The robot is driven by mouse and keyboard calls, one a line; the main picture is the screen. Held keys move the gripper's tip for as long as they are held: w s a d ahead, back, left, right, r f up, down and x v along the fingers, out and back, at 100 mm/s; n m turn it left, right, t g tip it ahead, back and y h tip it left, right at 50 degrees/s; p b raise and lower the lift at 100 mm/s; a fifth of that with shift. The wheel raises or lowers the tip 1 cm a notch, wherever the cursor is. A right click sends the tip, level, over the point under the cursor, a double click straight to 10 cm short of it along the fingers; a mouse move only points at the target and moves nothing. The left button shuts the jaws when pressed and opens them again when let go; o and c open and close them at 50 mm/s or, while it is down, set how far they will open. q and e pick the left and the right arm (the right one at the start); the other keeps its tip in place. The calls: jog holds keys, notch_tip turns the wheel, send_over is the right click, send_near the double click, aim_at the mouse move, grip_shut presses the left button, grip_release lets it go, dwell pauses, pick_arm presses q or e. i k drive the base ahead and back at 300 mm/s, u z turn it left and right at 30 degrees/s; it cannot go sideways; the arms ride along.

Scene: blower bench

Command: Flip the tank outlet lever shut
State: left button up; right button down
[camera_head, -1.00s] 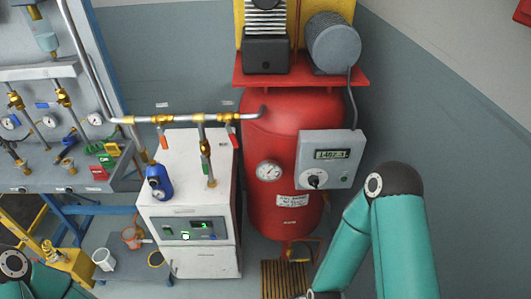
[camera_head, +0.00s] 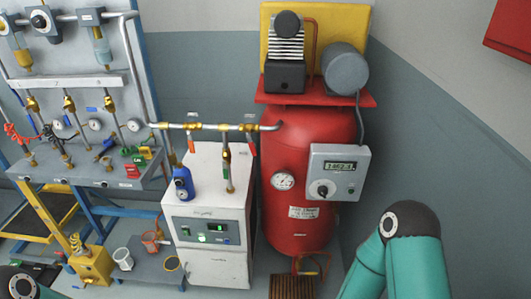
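The red tank (camera_head: 305,160) stands upright at centre right. A pipe (camera_head: 210,127) with brass fittings leaves its upper left side. A red lever (camera_head: 251,146) hangs down from the pipe close to the tank, apparently the tank outlet lever. Another red lever (camera_head: 191,146) hangs further left on the same pipe, and a vertical branch between them carries a green handle (camera_head: 227,152). Only links of my arms show, at the lower right and lower left corner. Both grippers are outside the picture, and nothing of mine touches the levers.
A white dryer cabinet (camera_head: 205,208) with a blue filter (camera_head: 182,183) stands below the pipe. A grey control box (camera_head: 338,172) is on the tank's right front. The workbench (camera_head: 90,180) with gauges is at left. Buckets (camera_head: 123,258) and a yellow box (camera_head: 92,265) sit low at left.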

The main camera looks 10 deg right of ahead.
aim_at(251, 145)
jog(key=u, duration=0.05)
jog(key=i, duration=0.95)
jog(key=z, duration=0.05)
